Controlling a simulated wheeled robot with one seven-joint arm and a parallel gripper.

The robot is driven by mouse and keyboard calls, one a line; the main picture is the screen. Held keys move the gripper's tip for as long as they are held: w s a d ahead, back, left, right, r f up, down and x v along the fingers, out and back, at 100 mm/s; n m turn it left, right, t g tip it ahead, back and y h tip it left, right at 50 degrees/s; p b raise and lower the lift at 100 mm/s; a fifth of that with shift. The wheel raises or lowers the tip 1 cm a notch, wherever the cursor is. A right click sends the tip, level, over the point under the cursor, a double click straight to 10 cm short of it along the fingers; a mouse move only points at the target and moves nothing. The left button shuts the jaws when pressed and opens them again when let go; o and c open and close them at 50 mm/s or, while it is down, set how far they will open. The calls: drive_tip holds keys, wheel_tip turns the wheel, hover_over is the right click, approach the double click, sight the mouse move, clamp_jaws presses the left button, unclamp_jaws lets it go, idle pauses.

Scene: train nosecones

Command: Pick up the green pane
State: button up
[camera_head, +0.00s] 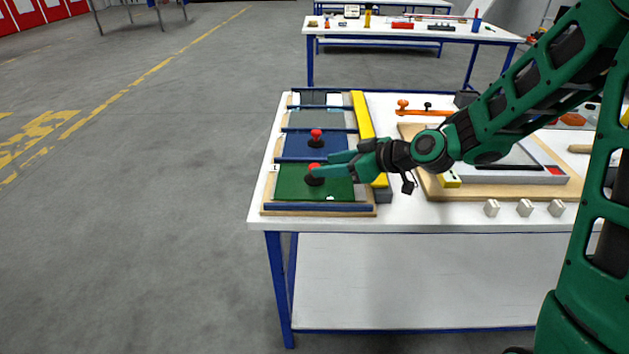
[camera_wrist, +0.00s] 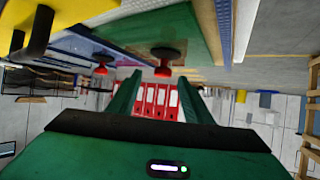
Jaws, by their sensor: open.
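The green pane (camera_head: 292,187) lies flat in a wooden rack at the near left of the white table, with a red-topped black suction handle (camera_head: 315,170) on it. In the wrist view the green pane (camera_wrist: 190,30) shows at the top, its handle (camera_wrist: 164,62) hanging into view just beyond my fingertips. My gripper (camera_head: 330,166) is open, its fingers level with the handle and very close to it. In the wrist view the handle appears between the lines of the two fingers (camera_wrist: 160,80); I cannot tell whether they touch it.
A blue pane (camera_head: 298,146) with its own red handle (camera_head: 316,135) lies just behind the green one. A yellow bar (camera_head: 363,115) runs along the rack's right side. A wooden board with a grey frame (camera_head: 520,172) and small metal blocks (camera_head: 525,208) are to the right.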

sight(315, 165)
drive_tip(key=shift+x, duration=2.6)
drive_tip(key=shift+s+a+r, duration=0.1)
drive_tip(key=shift+s+r, duration=0.05)
clamp_jaws()
